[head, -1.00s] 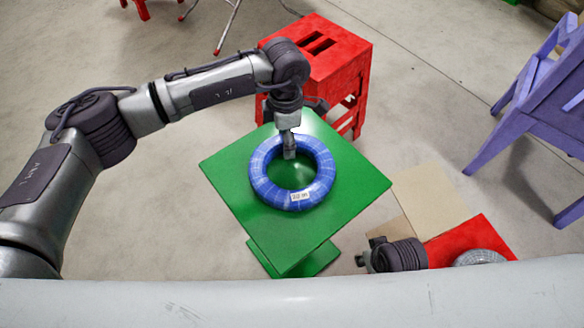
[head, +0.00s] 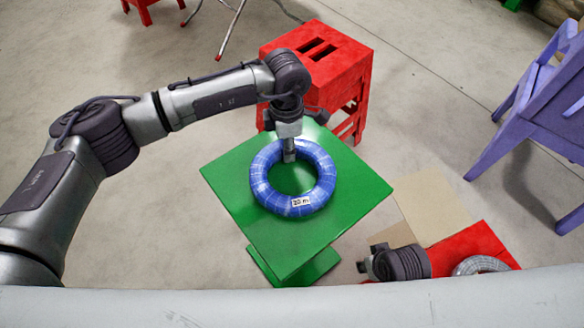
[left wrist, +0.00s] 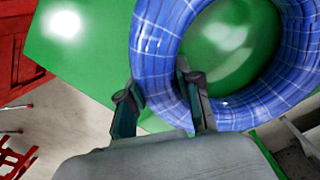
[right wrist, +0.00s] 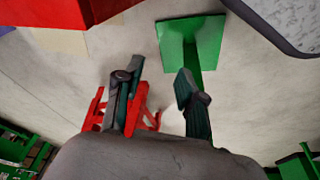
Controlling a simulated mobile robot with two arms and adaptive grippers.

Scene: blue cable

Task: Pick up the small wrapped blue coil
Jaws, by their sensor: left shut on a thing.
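The wrapped blue coil (head: 265,193) is a ring with a white label, on the green square-topped stand (head: 225,180); whether it rests on the top or is slightly raised I cannot tell. My left gripper (head: 289,155) comes down on the ring's far side. In the left wrist view it (left wrist: 158,88) is shut across the ring wall of the coil (left wrist: 160,40), one finger outside and one in the hole. The far finger is partly hidden in the head view. My right gripper (right wrist: 155,85) is open and empty, low at the right; the head view shows only part of that arm.
A red stool (head: 320,55) stands just behind the green stand. A purple chair (head: 545,95) is at the right. A grey coil (head: 480,265) lies on a red surface (head: 470,243) at the lower right. Concrete floor is clear to the left.

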